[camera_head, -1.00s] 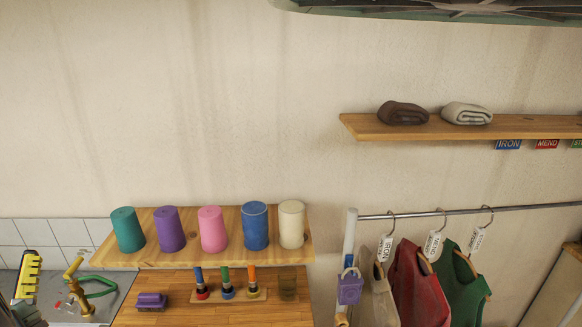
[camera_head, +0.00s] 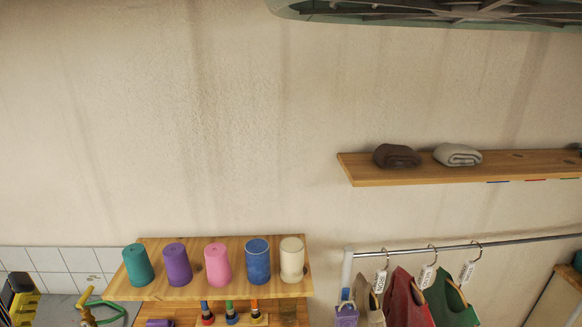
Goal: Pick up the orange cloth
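I see no orange cloth in this view. The tip of another dark item shows on that shelf at the right edge, too cut off to name. I cannot make out my gripper. A black and yellow thing (camera_head: 20,297) is cut off at the lower left corner, and I cannot tell what it is.
Teal (camera_head: 138,265), purple, pink, blue and cream (camera_head: 292,260) cups stand on a lower shelf (camera_head: 210,292). Clothes (camera_head: 410,300) with tags hang from a rail (camera_head: 500,241) at lower right. A greenish frame (camera_head: 430,12) overhangs the top. The wall between is bare.

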